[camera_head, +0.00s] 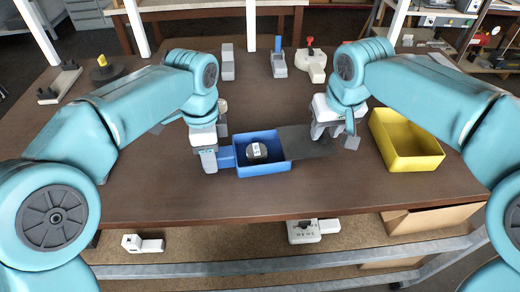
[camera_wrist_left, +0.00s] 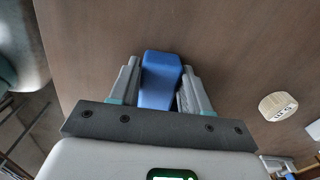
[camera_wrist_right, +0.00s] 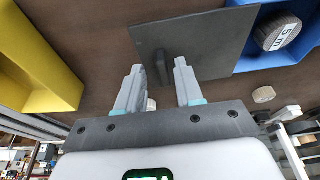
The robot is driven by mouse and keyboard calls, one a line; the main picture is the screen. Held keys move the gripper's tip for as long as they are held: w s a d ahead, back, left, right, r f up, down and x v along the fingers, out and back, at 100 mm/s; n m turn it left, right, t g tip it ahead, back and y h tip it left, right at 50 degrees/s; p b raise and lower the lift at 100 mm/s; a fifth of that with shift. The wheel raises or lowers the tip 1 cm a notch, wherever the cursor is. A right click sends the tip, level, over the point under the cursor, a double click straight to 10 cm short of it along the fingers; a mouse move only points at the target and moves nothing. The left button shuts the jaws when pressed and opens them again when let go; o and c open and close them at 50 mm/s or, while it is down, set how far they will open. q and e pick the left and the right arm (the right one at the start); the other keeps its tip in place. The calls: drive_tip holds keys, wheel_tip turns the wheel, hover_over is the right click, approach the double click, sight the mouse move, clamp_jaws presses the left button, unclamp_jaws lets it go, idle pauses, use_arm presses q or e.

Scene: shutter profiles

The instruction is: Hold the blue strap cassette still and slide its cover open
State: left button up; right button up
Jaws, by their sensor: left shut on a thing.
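The blue strap cassette (camera_head: 262,171) lies on the brown table with its inside exposed, and a round strap roll (camera_head: 257,152) shows in it. Its dark flat cover (camera_head: 303,143) is slid out to the right, its left end at the cassette's right side. My left gripper (camera_head: 212,159) is shut on the cassette's blue side handle (camera_wrist_left: 160,80). My right gripper (camera_head: 330,136) is above the cover. In the right wrist view, my right gripper (camera_wrist_right: 160,88) has its fingers spread, with the cover's dark raised tab (camera_wrist_right: 160,65) just ahead between them, clear of both.
A yellow bin (camera_head: 405,142) stands to the right of the cover. A grey block (camera_head: 227,62), a blue-handled tool (camera_head: 278,60) and a red-knobbed white device (camera_head: 311,65) stand at the back. The table in front of the cassette is clear.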

drive_tip(key=shift+r, duration=3)
use_arm(q)
drive_tip(key=o, duration=1.3)
drive_tip(key=shift+c, duration=0.2)
wheel_tip(320, 180, up, 7)
drive_tip(key=p, duration=0.7)
drive_tip(key=shift+r, duration=0.1)
use_arm(e)
wheel_tip(320, 180, up, 7)
drive_tip(key=shift+r, duration=0.15)
